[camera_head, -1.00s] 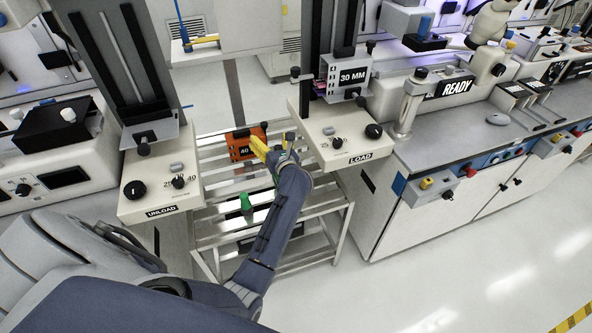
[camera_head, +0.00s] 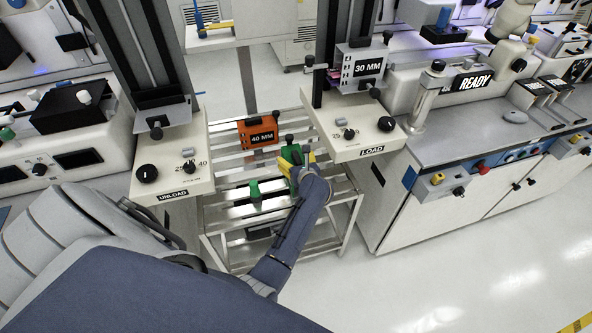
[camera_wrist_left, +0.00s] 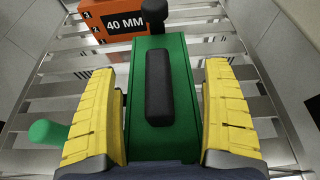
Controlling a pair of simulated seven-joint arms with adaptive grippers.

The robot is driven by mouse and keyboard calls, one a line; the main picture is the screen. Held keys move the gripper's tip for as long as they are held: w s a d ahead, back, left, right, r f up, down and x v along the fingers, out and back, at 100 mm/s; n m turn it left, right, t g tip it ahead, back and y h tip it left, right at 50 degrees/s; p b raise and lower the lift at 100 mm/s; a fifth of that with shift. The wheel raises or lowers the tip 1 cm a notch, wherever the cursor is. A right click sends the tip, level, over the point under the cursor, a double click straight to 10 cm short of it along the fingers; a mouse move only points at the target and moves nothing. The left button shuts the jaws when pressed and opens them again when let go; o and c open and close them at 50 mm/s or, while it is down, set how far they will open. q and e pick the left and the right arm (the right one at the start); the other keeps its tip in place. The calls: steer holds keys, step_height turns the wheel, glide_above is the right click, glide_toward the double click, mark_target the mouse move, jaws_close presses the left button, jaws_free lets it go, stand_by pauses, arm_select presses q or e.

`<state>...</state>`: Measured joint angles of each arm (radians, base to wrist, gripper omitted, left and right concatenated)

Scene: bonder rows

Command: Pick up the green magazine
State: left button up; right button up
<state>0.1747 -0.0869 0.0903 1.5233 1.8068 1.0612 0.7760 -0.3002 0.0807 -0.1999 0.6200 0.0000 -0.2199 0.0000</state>
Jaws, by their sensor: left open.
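The green magazine (camera_wrist_left: 165,105) lies between the yellow fingers of my left gripper (camera_wrist_left: 163,115) in the left wrist view. It has a black handle bar on top and a black knob at its far end. The fingers stand on either side of it, with a narrow gap showing at least on the right. In the head view my left gripper (camera_head: 297,160) is over the slatted rack and covers much of the green magazine (camera_head: 289,150). My left gripper is open. My right gripper is not in view.
An orange magazine marked 40 MM (camera_head: 257,131) sits behind on the rack (camera_head: 225,172). A green knob-like piece (camera_head: 254,189) stands to the left. The UNLOAD station (camera_head: 172,178) and the LOAD station (camera_head: 352,135) flank the rack.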

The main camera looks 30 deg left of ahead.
arm_select(q)
steer(key=c, duration=1.4)
steer(key=shift+c, duration=0.2)
steer(key=shift+r, duration=0.1)
